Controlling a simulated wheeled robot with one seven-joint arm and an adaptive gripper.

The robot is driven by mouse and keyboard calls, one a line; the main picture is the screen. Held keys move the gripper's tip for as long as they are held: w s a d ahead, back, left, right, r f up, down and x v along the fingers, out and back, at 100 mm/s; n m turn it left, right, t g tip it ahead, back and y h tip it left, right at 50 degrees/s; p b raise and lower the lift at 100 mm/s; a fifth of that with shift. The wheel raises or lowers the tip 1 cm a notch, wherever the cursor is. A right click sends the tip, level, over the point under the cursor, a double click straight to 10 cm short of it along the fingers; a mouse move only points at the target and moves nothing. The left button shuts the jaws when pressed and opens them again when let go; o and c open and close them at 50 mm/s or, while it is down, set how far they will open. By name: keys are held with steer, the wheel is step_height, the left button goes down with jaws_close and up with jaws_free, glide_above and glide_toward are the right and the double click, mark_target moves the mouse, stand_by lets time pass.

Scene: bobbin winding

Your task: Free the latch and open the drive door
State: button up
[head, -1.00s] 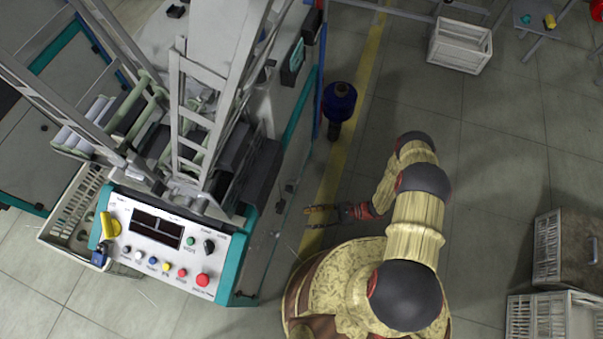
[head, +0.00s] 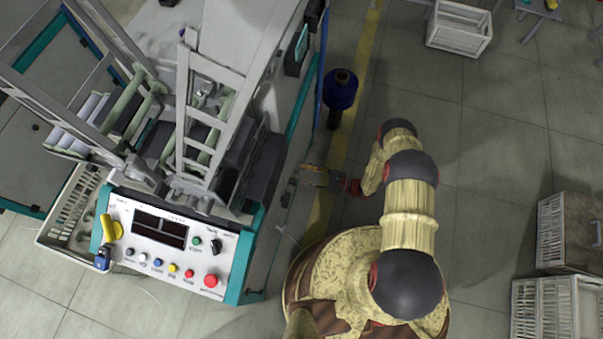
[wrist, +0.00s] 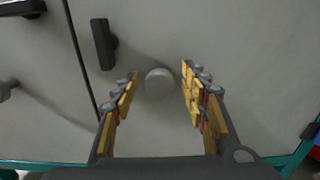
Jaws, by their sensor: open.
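In the wrist view, a pale grey door panel (wrist: 235,120) fills most of the picture. A round grey knob (wrist: 160,83) stands on it between my finger tips. A black upright handle (wrist: 103,43) is up and left of the knob, beside a dark vertical seam (wrist: 78,60). I cannot tell which of the two is the latch. My gripper (wrist: 160,77) is open, a finger on either side of the knob, with no clear contact. In the head view my gripper (head: 302,178) is at the machine's right side; the door face is seen too edge-on to make out.
The machine's control panel (head: 165,240) is left of my gripper. A dark blue cylindrical object (head: 340,90) stands on the floor beyond my arm, near the yellow line (head: 357,75). White crates (head: 459,27) are farther right. Floor between them is clear.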

steer(key=shift+w+a, duration=0.2)
steer(key=shift+a, duration=0.35)
steer(key=c, duration=0.3)
steer(key=c, duration=0.8)
jaws_close()
